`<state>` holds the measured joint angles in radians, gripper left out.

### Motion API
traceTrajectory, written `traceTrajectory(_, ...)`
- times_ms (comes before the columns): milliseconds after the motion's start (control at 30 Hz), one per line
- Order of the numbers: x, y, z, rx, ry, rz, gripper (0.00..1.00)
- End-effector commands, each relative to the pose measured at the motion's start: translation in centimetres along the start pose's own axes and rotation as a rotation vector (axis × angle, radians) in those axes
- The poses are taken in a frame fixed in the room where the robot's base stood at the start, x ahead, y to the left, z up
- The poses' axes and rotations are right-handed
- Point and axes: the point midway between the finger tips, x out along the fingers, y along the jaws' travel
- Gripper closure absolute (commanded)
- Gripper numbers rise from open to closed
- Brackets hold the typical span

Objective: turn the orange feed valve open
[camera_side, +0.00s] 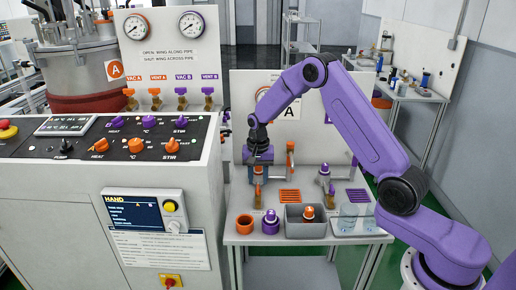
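My gripper (258,162) points down over the left valve stand on the small bench behind the pots. A brass valve body (258,190) shows just below it. The wing of that valve is mostly hidden by my gripper, so I cannot tell its angle or whether the fingers touch it. The fingers are too small and covered to show whether they are open or shut. An orange upright part (290,157) stands just right of my gripper. A second valve stand with purple parts (325,172) is further right.
An orange pot (244,224), a purple pot (270,222), a grey bin (293,229) and clear cups (348,217) line the bench front. The control cabinet (60,200) stands close on the left. A backboard (340,115) rises behind.

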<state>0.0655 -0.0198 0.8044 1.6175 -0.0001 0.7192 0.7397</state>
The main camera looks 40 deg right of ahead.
Motion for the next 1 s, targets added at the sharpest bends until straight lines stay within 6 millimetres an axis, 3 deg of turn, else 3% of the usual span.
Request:
traceTrajectory(300, -7.0, -0.1, -0.1, 0.0, 0.005, -0.005, 0.63)
traceTrajectory(600, -12.4, -0.1, -0.1, 0.0, 0.004, -0.003, 0.63)
traceTrajectory(800, -13.9, 0.0, 0.0, 0.0, 0.002, -0.002, 0.63)
traceTrajectory(1000, -14.2, 0.0, 0.0, 0.0, 0.001, -0.001, 0.63)
